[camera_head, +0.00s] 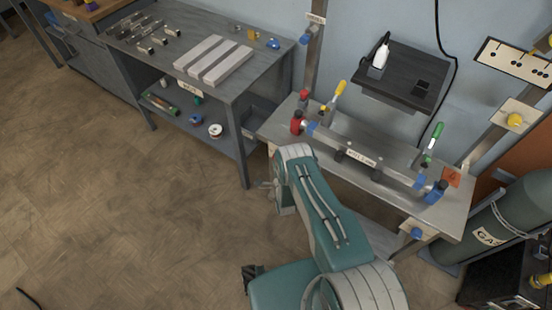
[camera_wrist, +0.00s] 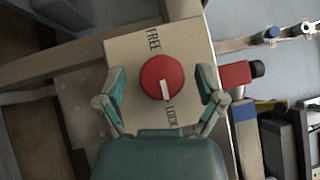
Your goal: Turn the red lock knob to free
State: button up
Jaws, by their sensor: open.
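The red lock knob (camera_wrist: 160,75) is round, with a white pointer mark directed toward the word LOCK. It sits on a beige plate (camera_wrist: 128,50) marked FREE at the top and LOCK at the bottom. My gripper (camera_wrist: 161,72) is open, with one teal finger on each side of the knob. Gaps show between both fingers and the knob, and their depth relative to it is unclear. In the head view, my gripper (camera_head: 268,184) is partly visible near the left end of the frame bench; I cannot make out the red knob there.
The frame bench (camera_head: 395,190) carries a metal tube (camera_head: 365,165) with red and blue clamps. A blue knob (camera_head: 416,233) is on its right front. A grey workbench (camera_head: 255,75) stands left, and a gas cylinder (camera_head: 520,215) right. The floor (camera_head: 120,200) at left is mostly clear.

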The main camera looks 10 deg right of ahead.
jog(key=shift+w, duration=0.25)
jog(key=c, duration=1.1)
jog(key=shift+c, duration=0.2)
